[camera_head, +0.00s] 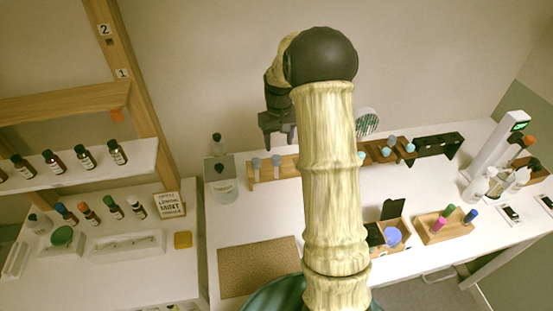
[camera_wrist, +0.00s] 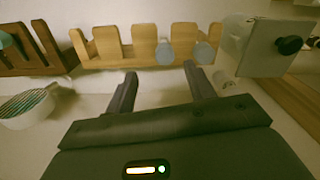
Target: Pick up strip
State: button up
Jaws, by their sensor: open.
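Two strips with round blue-grey tops stand in a light wooden rack at the back of the table. One strip (camera_head: 256,163) is at the left and the other strip (camera_head: 276,160) is just right of it. In the wrist view the tops of both strips (camera_wrist: 165,52) (camera_wrist: 203,52) show against the slotted light rack (camera_wrist: 110,58). My gripper (camera_head: 278,132) is above and behind the rack in the head view. Its open fingers (camera_wrist: 160,76) show in the wrist view, empty and apart from the strips. My arm hides the rack's right part in the head view.
A dark rack (camera_head: 436,147) with several similar tops nearby stands to the right. A brown mat (camera_head: 258,268) lies in front. Bottles stand on the left shelf (camera_head: 60,180).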

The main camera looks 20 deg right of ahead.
aim_at(276, 157)
notch_tip(276, 157, down, 2)
dwell(0.4)
jog(key=shift+w+a+f+p, duration=0.1)
jog(key=shift+a+f+p, duration=0.1)
jog(key=shift+f+p, duration=0.8)
jog(key=shift+w+a+f+p, duration=0.15)
jog(key=shift+f+p, duration=0.25)
jog(key=shift+f, duration=1.2)
jog(key=c, duration=0.9)
